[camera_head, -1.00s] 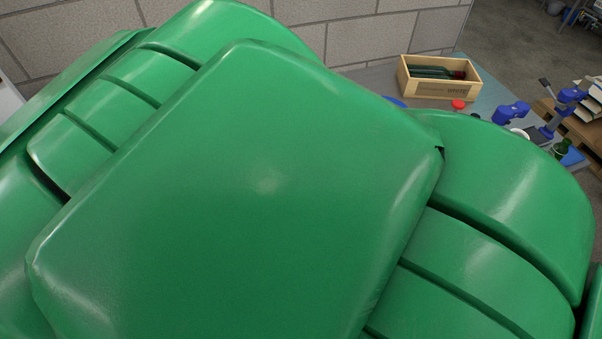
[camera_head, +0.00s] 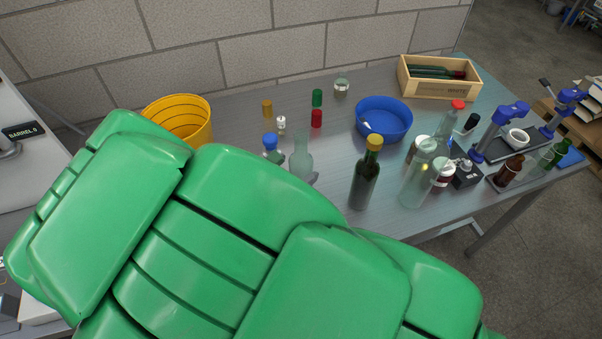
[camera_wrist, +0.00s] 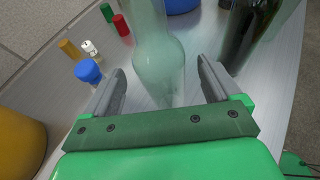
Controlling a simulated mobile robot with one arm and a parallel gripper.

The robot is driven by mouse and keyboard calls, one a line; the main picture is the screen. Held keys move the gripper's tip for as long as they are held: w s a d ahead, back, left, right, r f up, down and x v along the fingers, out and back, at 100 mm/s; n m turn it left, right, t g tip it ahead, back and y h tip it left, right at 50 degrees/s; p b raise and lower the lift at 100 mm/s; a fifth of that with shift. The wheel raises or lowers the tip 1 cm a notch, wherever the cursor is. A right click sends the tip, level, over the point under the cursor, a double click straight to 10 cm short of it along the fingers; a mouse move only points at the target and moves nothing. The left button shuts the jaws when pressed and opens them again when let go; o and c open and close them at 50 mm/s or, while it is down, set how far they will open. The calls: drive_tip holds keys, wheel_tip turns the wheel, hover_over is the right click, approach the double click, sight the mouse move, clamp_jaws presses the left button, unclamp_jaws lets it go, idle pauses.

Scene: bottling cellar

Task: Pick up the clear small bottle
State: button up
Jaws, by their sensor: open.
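A clear, faintly green small bottle (camera_wrist: 160,65) stands upright between the fingers of my gripper (camera_wrist: 160,78) in the wrist view. The fingers are open, one on each side of the bottle, and a gap shows on both sides. The bottle's top is cut off by the upper edge of that view. In the head view the same bottle (camera_head: 301,158) stands near the table's front left, its lower part hidden behind my green arm. My fingers are mostly hidden there.
A dark bottle with a yellow cap (camera_head: 367,178) stands close right of it. Larger clear bottles (camera_head: 416,180) stand further right. A yellow bucket (camera_head: 185,118), a blue bowl (camera_head: 384,119) and a wooden crate (camera_head: 440,88) are also on the table.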

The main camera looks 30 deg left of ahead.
sight(295, 169)
drive_tip(key=shift+x, duration=1.7)
drive_tip(key=c, duration=1.3)
drive_tip(key=shift+o, duration=0.2)
drive_tip(key=shift+r, duration=0.1)
